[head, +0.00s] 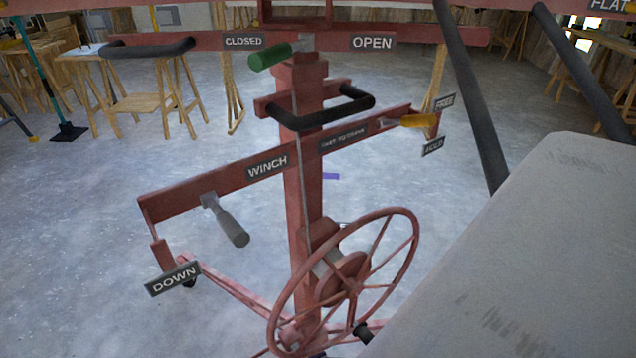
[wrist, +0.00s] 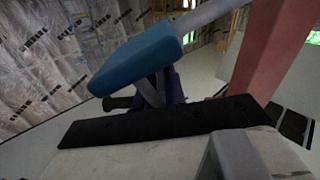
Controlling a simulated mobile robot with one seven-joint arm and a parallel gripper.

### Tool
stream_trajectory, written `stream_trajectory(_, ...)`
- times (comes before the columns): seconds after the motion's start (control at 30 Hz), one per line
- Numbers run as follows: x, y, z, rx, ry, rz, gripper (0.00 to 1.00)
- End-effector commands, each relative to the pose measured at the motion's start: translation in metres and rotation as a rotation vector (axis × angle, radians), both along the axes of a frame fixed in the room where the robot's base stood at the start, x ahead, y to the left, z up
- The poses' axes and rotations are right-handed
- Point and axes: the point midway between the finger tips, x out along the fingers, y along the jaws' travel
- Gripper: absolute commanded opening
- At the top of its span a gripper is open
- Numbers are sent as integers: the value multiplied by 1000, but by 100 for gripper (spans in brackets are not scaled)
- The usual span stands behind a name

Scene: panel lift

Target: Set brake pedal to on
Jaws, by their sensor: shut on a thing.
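A blue block on a grey metal rod (wrist: 140,60), taken as the brake pedal, fills the upper middle of the wrist view. It is tilted, and its rod runs up to the right. No on or off label shows there. My gripper (wrist: 165,92) shows in part as dark shapes just beyond a black strip, behind and below the blue block. It is shut, with the contact mostly hidden by the block. In the head view neither the gripper nor this blue block can be made out.
The red lift post (head: 307,190) carries the spoked wheel (head: 352,283), a grey WINCH handle (head: 229,223), a green handle (head: 270,57), a yellow handle (head: 419,121) and a black grab bar (head: 320,114). Sawhorses (head: 160,88) stand at the back left. Grey floor lies open at left.

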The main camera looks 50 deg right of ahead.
Motion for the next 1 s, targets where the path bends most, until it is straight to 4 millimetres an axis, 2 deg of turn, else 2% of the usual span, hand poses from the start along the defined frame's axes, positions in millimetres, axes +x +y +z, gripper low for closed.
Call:
stream_trajectory(0.27,-9,3,-22,-23,-140,9,0)
stream_trajectory(0.63,-26,6,-68,-74,-463,9,0)
stream_trajectory(1.0,-30,7,-105,-117,-734,8,0)
